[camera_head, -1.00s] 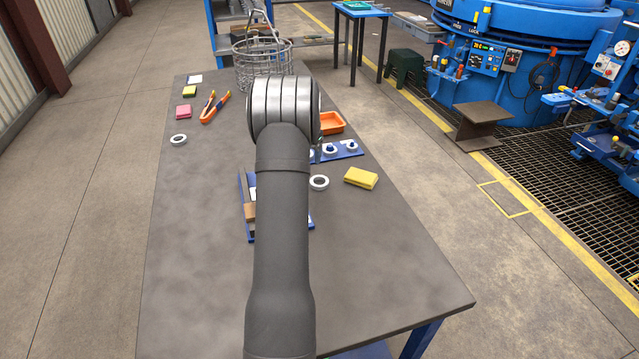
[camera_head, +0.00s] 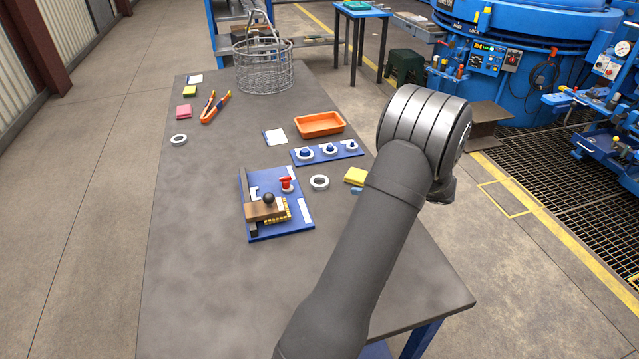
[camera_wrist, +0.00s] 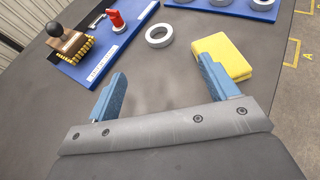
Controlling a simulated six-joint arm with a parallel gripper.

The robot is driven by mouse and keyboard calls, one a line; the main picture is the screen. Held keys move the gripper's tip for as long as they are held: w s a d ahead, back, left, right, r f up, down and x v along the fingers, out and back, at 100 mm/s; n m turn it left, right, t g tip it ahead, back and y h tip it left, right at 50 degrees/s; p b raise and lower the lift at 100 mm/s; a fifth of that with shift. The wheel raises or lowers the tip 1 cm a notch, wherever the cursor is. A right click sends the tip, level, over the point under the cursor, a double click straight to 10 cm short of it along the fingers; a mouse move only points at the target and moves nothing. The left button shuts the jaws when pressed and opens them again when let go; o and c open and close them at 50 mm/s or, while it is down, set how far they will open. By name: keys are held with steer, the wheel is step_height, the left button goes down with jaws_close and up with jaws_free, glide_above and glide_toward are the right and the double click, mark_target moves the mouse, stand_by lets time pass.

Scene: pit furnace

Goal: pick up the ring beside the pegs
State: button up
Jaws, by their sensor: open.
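A light grey ring (camera_head: 320,182) lies flat on the table between the blue peg board (camera_head: 327,154) and the blue fixture board (camera_head: 275,229). The pegs on the peg board carry rings. The ring also shows in the wrist view (camera_wrist: 159,36), ahead of my gripper (camera_wrist: 158,82). My gripper's two blue fingers are wide apart with nothing between them. The ring lies beyond the fingertips, with a gap. In the head view, my arm hides most of the gripper.
A yellow block (camera_wrist: 223,57) lies beside the right finger. The fixture board carries a black-knobbed wooden piece (camera_head: 264,207) and a red piece (camera_head: 287,184). An orange tray (camera_head: 320,124) stands behind the pegs. Another ring (camera_head: 179,140) lies far left.

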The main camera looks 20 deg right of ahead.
glide_toward(314, 180)
steer(key=shift+w+r, duration=0.1)
steer(key=shift+w, duration=0.15)
steer(key=shift+x, duration=2.9)
steer(key=shift+s+a, duration=0.1)
steer(key=shift+s, duration=0.05)
steer(key=shift+c, duration=0.5)
steer(key=c, duration=1.1)
